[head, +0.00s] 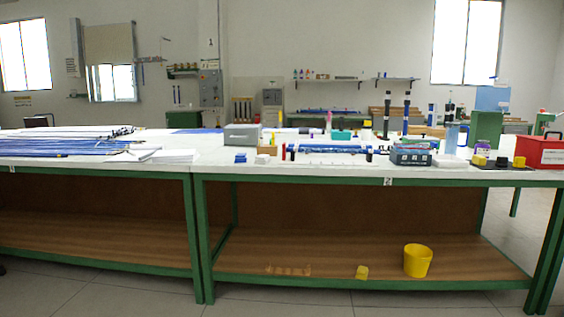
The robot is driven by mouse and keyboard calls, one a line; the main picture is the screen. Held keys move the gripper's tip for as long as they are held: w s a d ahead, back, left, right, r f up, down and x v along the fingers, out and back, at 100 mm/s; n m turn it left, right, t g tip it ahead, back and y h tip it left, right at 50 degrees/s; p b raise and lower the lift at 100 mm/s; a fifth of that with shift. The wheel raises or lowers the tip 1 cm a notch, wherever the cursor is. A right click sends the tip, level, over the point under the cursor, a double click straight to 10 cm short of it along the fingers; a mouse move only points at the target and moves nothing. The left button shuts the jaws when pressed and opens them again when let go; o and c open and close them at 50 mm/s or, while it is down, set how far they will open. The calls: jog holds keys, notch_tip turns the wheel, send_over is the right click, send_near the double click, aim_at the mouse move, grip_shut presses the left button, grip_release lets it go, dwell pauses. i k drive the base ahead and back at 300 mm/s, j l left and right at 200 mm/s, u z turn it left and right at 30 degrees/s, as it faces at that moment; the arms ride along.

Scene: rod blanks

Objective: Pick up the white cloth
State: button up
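I cannot pick out the white cloth with certainty. A flat white stack (175,156) lies on the left table near its right end; it could be cloth or paper. Another flat white piece (450,161) lies on the right table beside a dark teal box; it is too small to tell what it is. My gripper is not in view.
Two green-framed tables with white tops (330,170) stand ahead. The right one holds a grey box (242,136), a blue rod assembly (330,149), a teal box (410,157) and a red box (538,152). A yellow bucket (417,261) stands on the lower shelf. The floor in front is clear.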

aim_at(262, 160)
jog(key=i+j+z, duration=0.1)
jog(key=i+j, duration=0.15)
jog(key=i, duration=0.2)
jog(key=i+j, duration=0.3)
jog(key=i, duration=0.15)
jog(key=z, duration=0.05)
